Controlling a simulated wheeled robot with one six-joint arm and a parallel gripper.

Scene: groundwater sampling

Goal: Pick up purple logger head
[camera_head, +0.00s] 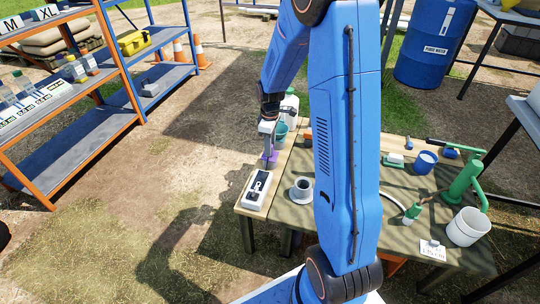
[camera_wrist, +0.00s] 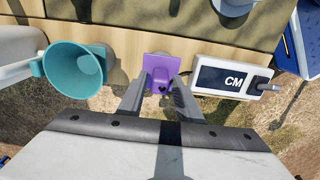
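The purple logger head (camera_wrist: 161,67) is in the middle of the wrist view, with a flat plate and a narrower block with a small dark spot on it. It also shows in the head view (camera_head: 270,156), just below my gripper (camera_head: 267,127) at the left end of the table. In the wrist view the two fingers of my gripper (camera_wrist: 159,92) point down at it, one on each side of the narrower block. Their tips are very close to the block. I cannot tell whether they press on it. The fingers hide part of its sides.
A grey cup (camera_head: 301,190) and a green hand pump (camera_head: 463,183) stand on the table (camera_head: 345,218). Orange shelves (camera_head: 75,150) are far left.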

